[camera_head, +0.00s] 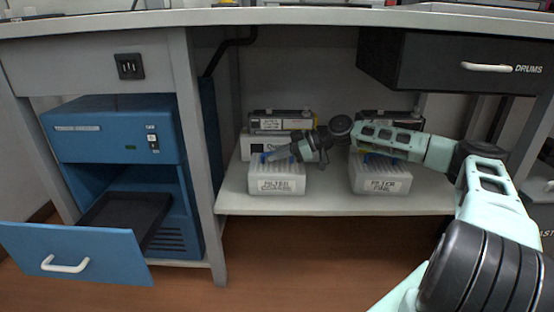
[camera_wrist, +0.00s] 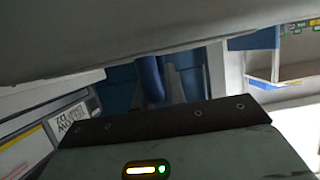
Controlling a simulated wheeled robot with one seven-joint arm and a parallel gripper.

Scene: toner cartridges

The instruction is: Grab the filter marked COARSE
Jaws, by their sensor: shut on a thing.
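The filter marked COARSE (camera_head: 276,186) is a pale ribbed box with a label on its front, on the low shelf left of centre in the head view. Some blue shows at its top. My gripper (camera_head: 270,155) reaches in from the right and is shut at the top of this filter. The exact contact is small and partly hidden by the wrist. In the wrist view a blue part (camera_wrist: 151,78) shows beyond my gripper's body, but the filter's label does not show there. The filter appears level, and I cannot tell whether it touches the shelf.
A similar filter marked FINE (camera_head: 380,185) stands to the right, under my arm. Labelled boxes (camera_head: 283,121) stand behind. The desk top (camera_head: 300,17) and DRUMS drawer (camera_head: 450,68) overhang the shelf (camera_head: 330,203). A blue cabinet's drawer (camera_head: 75,255) is open at left.

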